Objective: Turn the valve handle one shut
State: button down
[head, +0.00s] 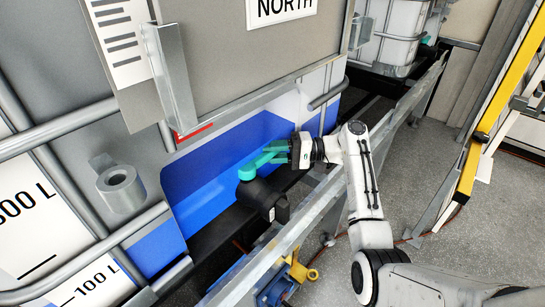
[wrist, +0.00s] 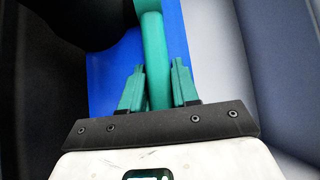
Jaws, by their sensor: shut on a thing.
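The valve handle (head: 258,162) is a teal lever on top of a black valve body (head: 262,195) at the foot of a large tank, in front of a blue recess. In the head view it points right and slightly up from its round hub, toward my gripper (head: 285,151). In the wrist view the handle (wrist: 155,55) runs down from the top edge to between the two teal fingers of my gripper (wrist: 158,88). The fingers are shut on the handle's free end.
A metal rail (head: 310,215) runs diagonally in front of the valve, below my arm. The tank's tubular cage (head: 75,125) and a grey cup-shaped holder (head: 120,187) are at left. A yellow post (head: 490,110) stands at right. Grey floor (head: 425,180) lies open between rail and post.

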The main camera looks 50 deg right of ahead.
dwell(0.3)
jog(key=c, duration=0.9)
grip_release()
jog(key=v, duration=1)
jog(key=shift+s+d, duration=0.2)
jog(key=shift+d, duration=0.15)
jog(key=shift+f, duration=0.1)
